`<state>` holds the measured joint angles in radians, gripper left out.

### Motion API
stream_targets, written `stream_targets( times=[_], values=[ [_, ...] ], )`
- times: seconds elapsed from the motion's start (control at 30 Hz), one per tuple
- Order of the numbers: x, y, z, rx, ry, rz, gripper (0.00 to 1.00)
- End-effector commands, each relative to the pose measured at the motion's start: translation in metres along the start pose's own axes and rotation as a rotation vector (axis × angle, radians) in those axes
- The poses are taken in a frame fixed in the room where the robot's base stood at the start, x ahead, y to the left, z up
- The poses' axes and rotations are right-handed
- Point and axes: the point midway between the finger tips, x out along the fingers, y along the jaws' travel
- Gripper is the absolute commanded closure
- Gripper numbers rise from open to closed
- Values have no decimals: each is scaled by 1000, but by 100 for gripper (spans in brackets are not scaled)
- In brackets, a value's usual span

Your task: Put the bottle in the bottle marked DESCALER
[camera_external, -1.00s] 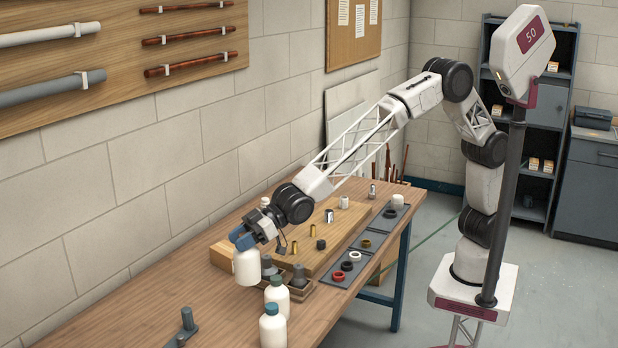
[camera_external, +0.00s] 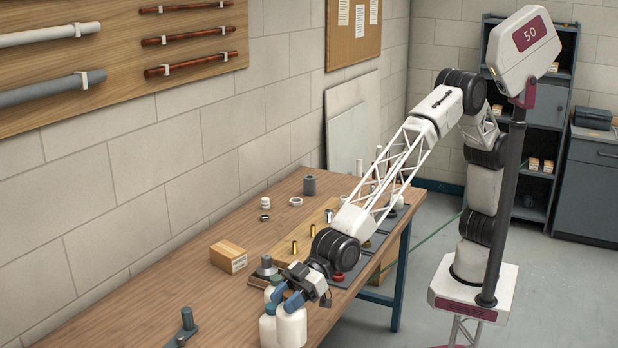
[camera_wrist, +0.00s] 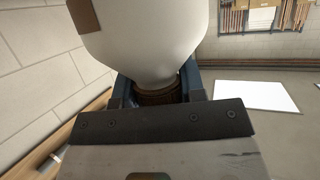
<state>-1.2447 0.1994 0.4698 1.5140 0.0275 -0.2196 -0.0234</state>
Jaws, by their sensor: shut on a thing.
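My gripper (camera_external: 288,299) is shut on the neck of a white bottle (camera_external: 292,328), near the front edge of the workbench. The held bottle fills the top of the wrist view (camera_wrist: 145,40), with a brown patch at its upper left and its neck between the blue fingers. Whether its base touches the bench cannot be told. A white bottle with a teal cap (camera_external: 267,330) stands just left of the held one. Another capped bottle (camera_external: 272,293) stands behind, partly hidden by my gripper. No DESCALER marking is readable.
A cardboard box (camera_external: 229,257) and a grey funnel-like piece (camera_external: 265,269) stand behind the bottles.

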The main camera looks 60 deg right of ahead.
Motion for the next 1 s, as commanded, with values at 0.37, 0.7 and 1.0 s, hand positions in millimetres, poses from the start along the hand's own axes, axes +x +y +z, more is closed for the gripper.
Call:
stream_targets(
  times=[0.37, 0.7, 1.0],
  values=[
    [4, -34, 34, 2, 0, 3, 100],
    [-12, -24, 63, 9, 3, 22, 100],
    [-34, 11, 69, 14, 2, 33, 100]
  ],
)
